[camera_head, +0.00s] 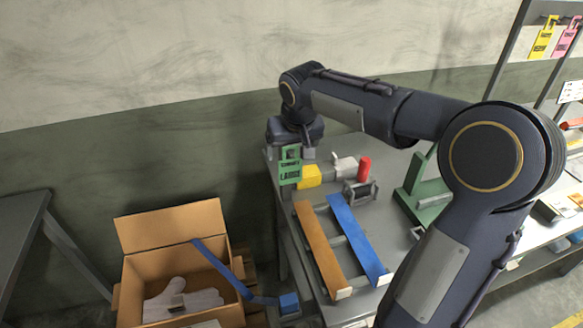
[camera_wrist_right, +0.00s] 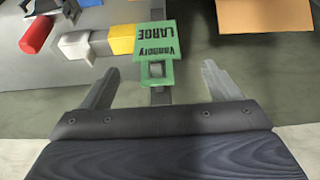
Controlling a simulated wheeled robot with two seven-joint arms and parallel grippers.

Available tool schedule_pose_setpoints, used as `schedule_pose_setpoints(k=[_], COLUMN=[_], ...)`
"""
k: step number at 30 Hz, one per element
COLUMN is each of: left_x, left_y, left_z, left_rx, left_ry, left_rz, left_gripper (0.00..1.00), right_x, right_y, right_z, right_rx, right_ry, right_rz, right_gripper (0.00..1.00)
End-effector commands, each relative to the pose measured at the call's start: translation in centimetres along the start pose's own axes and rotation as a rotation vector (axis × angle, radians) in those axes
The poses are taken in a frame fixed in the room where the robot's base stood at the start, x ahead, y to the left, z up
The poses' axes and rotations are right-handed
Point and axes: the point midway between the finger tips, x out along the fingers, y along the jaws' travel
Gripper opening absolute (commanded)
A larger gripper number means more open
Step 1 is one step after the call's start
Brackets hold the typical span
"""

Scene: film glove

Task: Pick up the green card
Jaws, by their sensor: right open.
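The green card (camera_head: 289,172), printed with dark lettering that includes "LARGE", is at the far left end of the grey table. In the right wrist view the green card (camera_wrist_right: 155,42) is ahead, with a narrower end and a small grey piece toward me. My right gripper (camera_head: 292,154) is at the card in the head view. In the wrist view my right gripper (camera_wrist_right: 162,82) is open, one finger on each side of the card's near end, with gaps on both sides. My left gripper is not in view.
A yellow block (camera_head: 309,177), a red cylinder (camera_head: 364,168) and a white piece (camera_head: 344,165) are close beside the card. An orange strip (camera_head: 318,245) and a blue strip (camera_head: 357,238) lie on the table. A cardboard box (camera_head: 180,255) holding a white glove stands left, below table height.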

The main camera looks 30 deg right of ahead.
Motion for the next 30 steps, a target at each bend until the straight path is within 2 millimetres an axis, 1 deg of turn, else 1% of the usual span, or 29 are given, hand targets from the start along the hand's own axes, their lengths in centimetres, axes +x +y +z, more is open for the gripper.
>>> schedule_pose_setpoints(k=[8,12,15,18,24,30], left_x=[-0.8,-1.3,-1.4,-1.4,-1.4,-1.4], left_y=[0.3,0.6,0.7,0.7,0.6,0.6], left_z=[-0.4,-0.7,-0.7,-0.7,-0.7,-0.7], left_rx=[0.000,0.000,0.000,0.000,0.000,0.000], left_ry=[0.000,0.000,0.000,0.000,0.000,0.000], left_rz=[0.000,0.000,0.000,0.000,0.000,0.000], left_gripper=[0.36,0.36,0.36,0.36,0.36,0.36], right_x=[3.2,5.4,6.5,7.0,7.0,7.0], right_y=[0.3,0.5,0.5,0.5,0.5,0.5], right_z=[0.1,0.1,0.1,0.1,0.1,0.1], right_rx=[0.001,0.001,0.000,0.000,0.000,0.000], right_ry=[-0.006,-0.006,-0.004,-0.001,0.000,-0.001], right_rz=[0.001,0.000,0.000,-0.001,-0.002,-0.002], right_gripper=[0.84,0.84,0.84,0.84,0.84,0.57])
